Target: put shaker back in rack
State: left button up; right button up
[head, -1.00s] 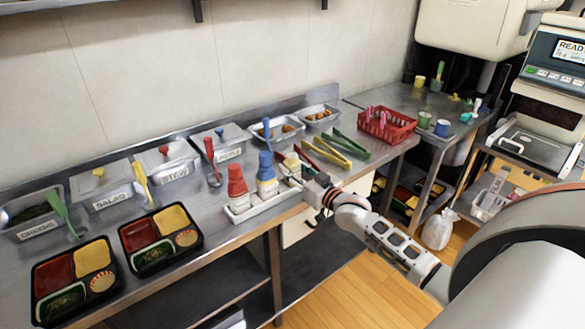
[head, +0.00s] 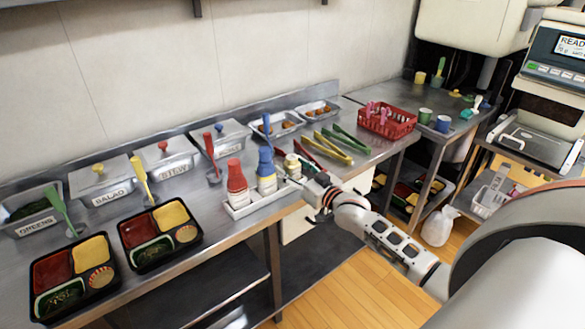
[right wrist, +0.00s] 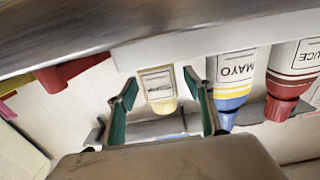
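The shaker (head: 292,166), a small pale bottle with a label, stands at the right end of the white rack (head: 262,203), beside the mayo bottle (head: 267,177) and the red sauce bottle (head: 237,184). My right gripper (head: 303,181) is at that end of the rack. In the right wrist view, which is upside down, the shaker (right wrist: 158,88) meets the rack (right wrist: 195,40) and is between the green fingers of my right gripper (right wrist: 160,78). The fingers are apart, with a visible gap on the mayo side. My left gripper is not in view.
Tongs (head: 332,148) lie right of the rack, before a red basket (head: 387,122). Two filled bento trays (head: 160,236) (head: 70,277) stand at the left front. Lidded pans (head: 105,183) line the back. The counter edge is close to my right gripper.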

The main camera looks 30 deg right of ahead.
jog(key=shift+s+f, duration=0.1)
jog(key=shift+s, duration=0.4)
jog(key=s+d, duration=0.1)
jog(key=s, duration=1)
jog(key=s+a+f+n+g+y, duration=0.1)
jog(key=s+a+f+n+g, duration=0.2)
jog(key=s+a+f, duration=1.9)
jog(key=a+f+g, duration=0.1)
jog(key=g, duration=0.3)
jog(key=shift+a+f, duration=0.2)
jog(key=shift+a, duration=0.2)
